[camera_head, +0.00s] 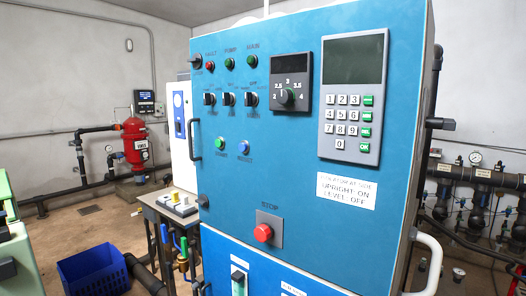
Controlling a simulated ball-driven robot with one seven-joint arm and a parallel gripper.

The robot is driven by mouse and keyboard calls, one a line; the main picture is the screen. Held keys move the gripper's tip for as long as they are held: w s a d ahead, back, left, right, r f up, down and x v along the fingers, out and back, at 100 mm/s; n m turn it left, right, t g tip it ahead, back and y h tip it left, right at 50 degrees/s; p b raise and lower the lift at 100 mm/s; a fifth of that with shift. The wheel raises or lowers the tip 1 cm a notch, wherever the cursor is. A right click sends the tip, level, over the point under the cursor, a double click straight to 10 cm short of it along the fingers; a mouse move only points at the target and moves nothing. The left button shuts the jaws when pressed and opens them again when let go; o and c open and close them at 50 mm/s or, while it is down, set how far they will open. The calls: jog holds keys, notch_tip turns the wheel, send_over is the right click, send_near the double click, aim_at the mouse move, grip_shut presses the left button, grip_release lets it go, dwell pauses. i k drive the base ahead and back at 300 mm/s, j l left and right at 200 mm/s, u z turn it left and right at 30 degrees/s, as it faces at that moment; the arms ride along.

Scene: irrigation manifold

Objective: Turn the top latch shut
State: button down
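A blue control cabinet (240,135) fills the middle of the head camera view. What looks like the top latch (196,62) is a small dark fitting at the upper left edge of its front, above a black bar handle (194,138). The latch is too small to tell which way it is turned. A similar dark fitting (203,200) sits lower on the same edge. The upper front looks flush with the cabinet. My gripper is not in view.
The front carries lamps, switches, a dial (287,95), a keypad (346,129) and a red stop button (263,233). A dark side lever (440,124) juts out level at right. A small table (160,212) and blue crate (93,270) stand at left.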

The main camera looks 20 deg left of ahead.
aim_at(196, 61)
jog(key=u, duration=0.75)
jog(key=i+u, duration=0.3)
jog(key=u, duration=0.15)
jog(key=i+l+u, duration=0.2)
jog(key=u, duration=0.25)
jog(key=i+l+u, duration=0.25)
jog(key=u, duration=0.15)
